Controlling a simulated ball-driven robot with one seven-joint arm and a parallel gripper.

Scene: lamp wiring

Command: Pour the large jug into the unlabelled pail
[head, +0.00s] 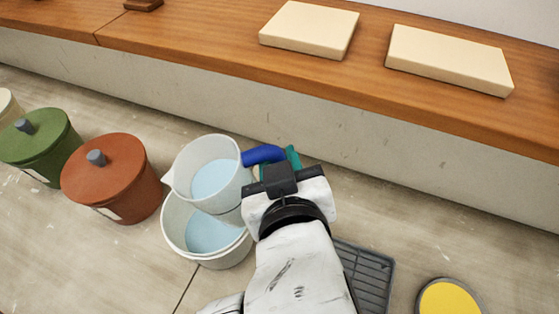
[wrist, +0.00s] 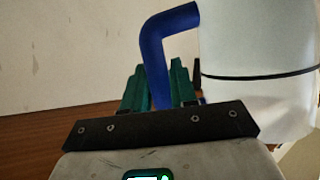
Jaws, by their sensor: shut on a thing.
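The large jug (head: 212,170) is white with a blue handle (head: 263,155) and holds pale blue liquid. My gripper (head: 280,160) is shut on this handle. In the wrist view its teal fingers (wrist: 158,88) are on either side of the handle, and the jug's white wall (wrist: 255,60) with a dark line is at the right. The jug is above the white pail (head: 226,260) and hides its far part. The pail stands on the floor with pale blue liquid inside, and no label shows on its visible side. I see no stream between them.
A lidded red-brown bin (head: 113,180) and a lidded green bin (head: 42,148) stand left of the pail. A dark grate (head: 370,270) and a yellow-topped round thing (head: 448,298) are at the right. A wooden bench (head: 220,50) with cream slabs runs behind.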

